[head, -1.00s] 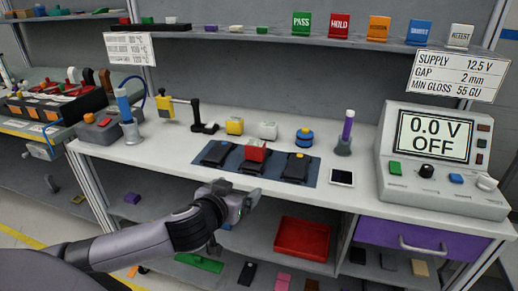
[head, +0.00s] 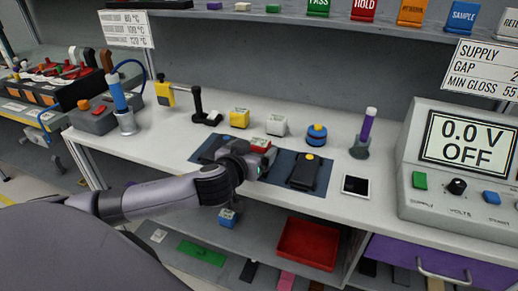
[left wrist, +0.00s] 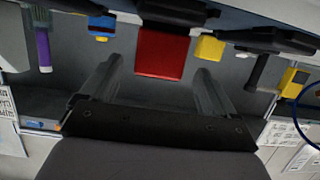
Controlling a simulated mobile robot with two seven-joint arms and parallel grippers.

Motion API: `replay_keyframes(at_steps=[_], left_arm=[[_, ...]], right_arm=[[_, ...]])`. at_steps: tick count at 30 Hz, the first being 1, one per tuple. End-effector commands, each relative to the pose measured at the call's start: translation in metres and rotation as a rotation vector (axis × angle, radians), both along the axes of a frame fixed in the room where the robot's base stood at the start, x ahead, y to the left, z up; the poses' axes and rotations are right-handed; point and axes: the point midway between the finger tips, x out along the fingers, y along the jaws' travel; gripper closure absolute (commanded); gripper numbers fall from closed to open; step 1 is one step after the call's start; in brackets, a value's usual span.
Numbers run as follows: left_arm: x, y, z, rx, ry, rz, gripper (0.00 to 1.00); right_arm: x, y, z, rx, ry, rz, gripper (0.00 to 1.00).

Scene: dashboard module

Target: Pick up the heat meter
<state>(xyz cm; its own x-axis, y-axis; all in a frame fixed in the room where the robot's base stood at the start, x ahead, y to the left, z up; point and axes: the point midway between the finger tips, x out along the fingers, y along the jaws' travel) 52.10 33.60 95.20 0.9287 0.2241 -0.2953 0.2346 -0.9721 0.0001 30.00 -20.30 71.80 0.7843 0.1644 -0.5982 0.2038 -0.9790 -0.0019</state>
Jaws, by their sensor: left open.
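A red box (head: 259,144) sits on the middle of the dark blue mat, partly hidden behind my left gripper (head: 264,161) in the head view. It is the box nearest my gripper, but I cannot read a label naming it the heat meter. In the left wrist view the red box (left wrist: 162,52) is ahead, between the two spread fingers of my left gripper (left wrist: 160,72). The fingers are open and hold nothing. A yellow box (head: 239,118) and a white box (head: 277,126) stand behind the mat. My right gripper is not in view.
A black module (head: 303,171) lies right of my gripper on the mat. A shelf (head: 350,30) runs above.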

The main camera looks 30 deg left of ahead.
Motion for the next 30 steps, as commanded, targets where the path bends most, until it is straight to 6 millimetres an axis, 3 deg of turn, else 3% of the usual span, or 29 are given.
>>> replay_keyframes(at_steps=[9, 20, 26, 30], left_arm=[[0.033, 0.006, -0.010, 0.000, -0.001, -0.001, 0.11], [0.037, 0.007, -0.013, -0.001, 0.001, -0.001, 0.11], [0.037, 0.007, -0.013, -0.001, 0.001, -0.001, 0.71], [0.037, 0.007, -0.012, 0.000, -0.001, -0.001, 0.77]], right_arm=[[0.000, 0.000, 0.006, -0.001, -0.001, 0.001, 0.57], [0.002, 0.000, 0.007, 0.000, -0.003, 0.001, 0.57], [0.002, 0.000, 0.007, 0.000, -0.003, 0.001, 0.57], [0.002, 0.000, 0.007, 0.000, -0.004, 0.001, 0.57]])
